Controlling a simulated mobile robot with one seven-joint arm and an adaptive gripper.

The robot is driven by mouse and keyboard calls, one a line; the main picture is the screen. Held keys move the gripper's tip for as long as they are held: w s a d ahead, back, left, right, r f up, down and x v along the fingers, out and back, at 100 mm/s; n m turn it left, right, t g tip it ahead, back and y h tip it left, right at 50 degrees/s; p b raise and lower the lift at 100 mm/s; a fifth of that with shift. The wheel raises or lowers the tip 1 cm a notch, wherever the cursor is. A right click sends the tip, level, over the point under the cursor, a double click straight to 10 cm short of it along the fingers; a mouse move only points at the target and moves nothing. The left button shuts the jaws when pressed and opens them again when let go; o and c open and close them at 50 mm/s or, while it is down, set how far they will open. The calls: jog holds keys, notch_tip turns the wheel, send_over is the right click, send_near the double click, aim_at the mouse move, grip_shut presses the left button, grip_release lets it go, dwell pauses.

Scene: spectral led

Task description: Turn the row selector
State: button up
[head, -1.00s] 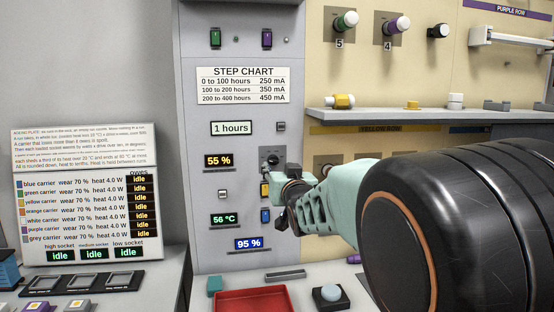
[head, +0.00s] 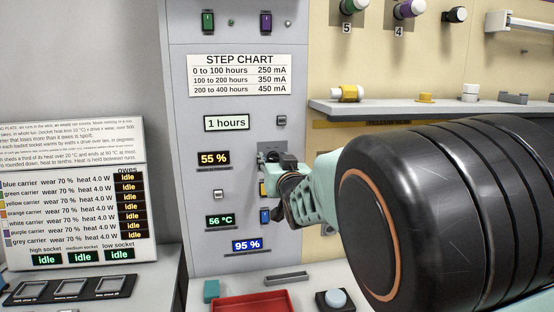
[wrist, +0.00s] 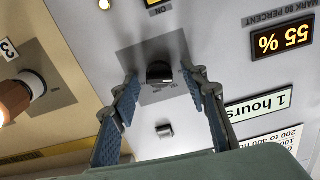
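The row selector is a black knob on a grey plate on the grey panel, partly hidden behind my gripper in the head view (head: 269,157). In the wrist view the knob (wrist: 159,72) shows between my two blue-padded fingers, with a small gap visible on each side. My gripper (wrist: 160,82) is open and its tips are at about the knob's height. It also shows in the head view (head: 282,176), in front of the selector. Whether the fingertips reach around the knob in depth I cannot tell.
A yellow switch (head: 263,189) and a blue switch (head: 265,216) sit just below the selector. Displays read 1 hours (head: 227,123), 55 % (head: 214,159), 56 °C (head: 221,221) and 95 % (head: 248,246). A shelf (head: 420,105) juts out on the right. A red tray (head: 250,303) lies below.

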grip_shut()
jog(key=shift+f+b, duration=0.1)
jog(key=shift+b, duration=0.35)
jog(key=m+b, duration=0.3)
jog(key=b, duration=0.1)
jog(key=shift+d+f+m+b, duration=0.15)
jog(key=shift+m+b, duration=0.2)
jog(key=shift+m, duration=0.05)
jog(key=m+b, duration=0.3)
jog(key=shift+r+m+b, duration=0.25)
jog(key=shift+m+b, duration=1)
jog(key=shift+m, duration=0.25)
jog(key=shift+o, duration=0.2)
grip_release()
